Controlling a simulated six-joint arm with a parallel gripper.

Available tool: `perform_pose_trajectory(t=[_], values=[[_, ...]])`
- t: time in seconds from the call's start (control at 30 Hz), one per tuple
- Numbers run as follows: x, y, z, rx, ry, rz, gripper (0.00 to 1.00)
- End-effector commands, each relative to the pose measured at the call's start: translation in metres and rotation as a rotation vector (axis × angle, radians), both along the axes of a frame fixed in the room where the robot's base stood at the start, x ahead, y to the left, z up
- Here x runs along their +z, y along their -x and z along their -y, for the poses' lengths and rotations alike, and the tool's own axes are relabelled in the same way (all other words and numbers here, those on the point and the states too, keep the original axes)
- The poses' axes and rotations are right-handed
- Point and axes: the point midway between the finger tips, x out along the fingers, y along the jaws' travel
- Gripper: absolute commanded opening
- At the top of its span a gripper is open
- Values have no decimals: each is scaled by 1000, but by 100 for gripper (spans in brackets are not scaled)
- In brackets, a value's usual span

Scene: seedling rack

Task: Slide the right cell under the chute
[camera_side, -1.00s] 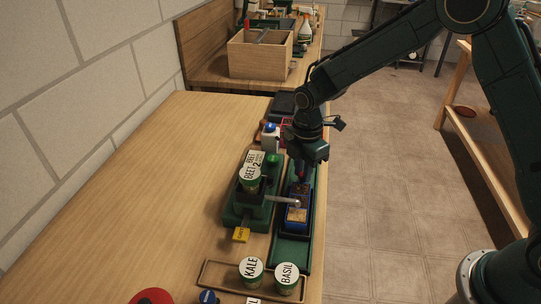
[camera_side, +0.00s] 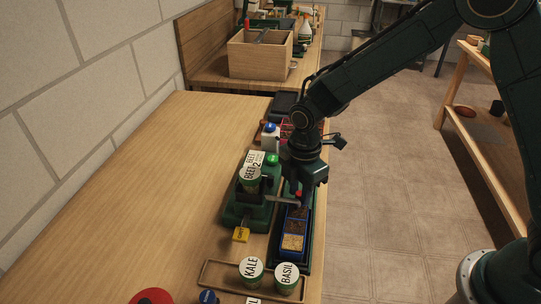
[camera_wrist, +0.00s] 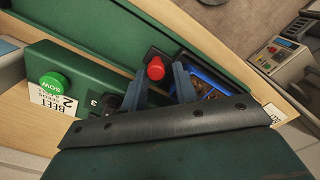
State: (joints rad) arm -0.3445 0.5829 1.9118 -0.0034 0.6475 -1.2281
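The blue tray (camera_side: 293,228) sits in a dark carriage on the green rail, with a brown-filled cell (camera_side: 292,242) at its near end. The grey chute (camera_side: 282,199) reaches from the green seeder (camera_side: 237,210) over the rail. Its tip is hidden by my gripper, so I cannot tell which cell lies under it. My gripper (camera_side: 303,200) is low over the far part of the carriage. In the wrist view my gripper (camera_wrist: 159,72) has its fingers apart, one on each side of the carriage's red knob (camera_wrist: 155,68), with small gaps showing. The blue tray shows behind the right finger.
KALE (camera_side: 251,270) and BASIL (camera_side: 287,277) canisters stand in a wooden tray (camera_side: 205,274) in front of the rail. A white box with a blue button (camera_side: 270,130) stands beyond. The tabletop's left is clear.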

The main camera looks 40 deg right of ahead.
Motion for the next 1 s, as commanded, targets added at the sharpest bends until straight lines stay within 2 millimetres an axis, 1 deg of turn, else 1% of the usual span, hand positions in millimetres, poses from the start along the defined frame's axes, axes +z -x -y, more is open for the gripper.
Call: perform_pose_trajectory(t=[0.17,0.37,0.57,0.8,1.0], values=[[3,-1,1,-2,1,2,29],[18,-2,1,-3,0,4,29],[46,-2,1,-2,0,5,29],[88,-1,0,-1,-1,5,29],[118,-1,0,0,-1,4,29]])
